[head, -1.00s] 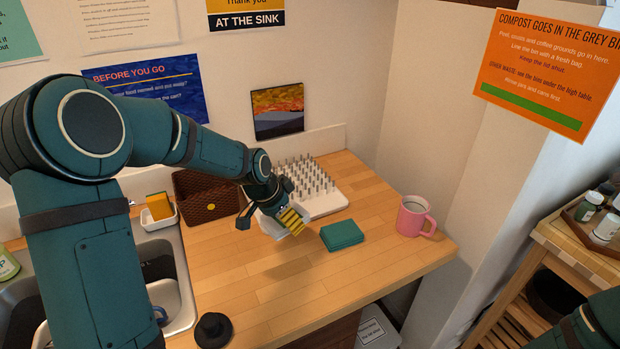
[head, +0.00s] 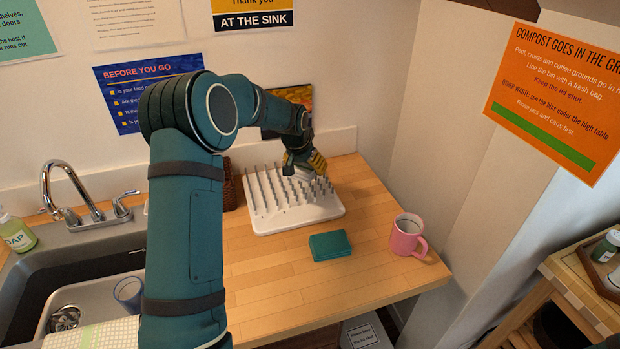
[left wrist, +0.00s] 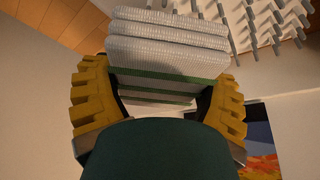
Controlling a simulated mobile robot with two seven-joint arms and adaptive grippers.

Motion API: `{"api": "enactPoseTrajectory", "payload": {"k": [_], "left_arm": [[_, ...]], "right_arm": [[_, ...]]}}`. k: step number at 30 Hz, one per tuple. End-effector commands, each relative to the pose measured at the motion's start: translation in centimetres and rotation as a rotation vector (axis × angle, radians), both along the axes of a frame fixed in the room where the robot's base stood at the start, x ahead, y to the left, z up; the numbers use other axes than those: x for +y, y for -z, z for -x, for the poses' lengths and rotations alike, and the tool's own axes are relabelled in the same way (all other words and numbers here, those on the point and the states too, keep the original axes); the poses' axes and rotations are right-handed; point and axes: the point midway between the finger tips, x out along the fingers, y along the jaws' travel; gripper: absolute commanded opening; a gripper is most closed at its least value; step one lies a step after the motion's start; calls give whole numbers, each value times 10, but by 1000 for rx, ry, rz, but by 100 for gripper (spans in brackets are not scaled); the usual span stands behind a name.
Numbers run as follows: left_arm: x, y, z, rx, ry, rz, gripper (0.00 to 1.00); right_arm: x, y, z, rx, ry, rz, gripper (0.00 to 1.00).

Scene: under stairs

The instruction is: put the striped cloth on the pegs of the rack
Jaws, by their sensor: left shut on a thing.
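The striped cloth (left wrist: 165,45) is folded in layers, pale grey-white with green stripes. It sits between the yellow fingers of my left gripper (left wrist: 158,95), which is shut on it. In the head view my left gripper (head: 308,166) is over the back right part of the rack; the cloth is hidden or too small to make out there. The white rack (head: 305,217) stands on the wooden counter with several rows of upright grey pegs. The pegs also show in the left wrist view (left wrist: 258,22), beyond the cloth. I cannot tell whether the cloth touches them. My right gripper is out of view.
A brown basket (head: 230,190) is partly hidden behind my left arm. The sink (head: 80,285) is at left. The front of the counter (head: 270,285) is clear.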

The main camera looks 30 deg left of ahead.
Motion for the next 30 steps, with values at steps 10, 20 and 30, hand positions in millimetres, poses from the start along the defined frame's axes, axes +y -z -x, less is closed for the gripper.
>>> {"api": "enactPoseTrajectory", "payload": {"k": [10, 20, 30], "left_arm": [[0, 46, 0, 2, 2, -1, 37], [-1, 82, 1, 1, 2, 0, 37], [0, 85, 0, 0, 2, 0, 37]], "right_arm": [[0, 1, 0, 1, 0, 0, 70], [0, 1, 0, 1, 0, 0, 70], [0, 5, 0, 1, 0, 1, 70]]}}
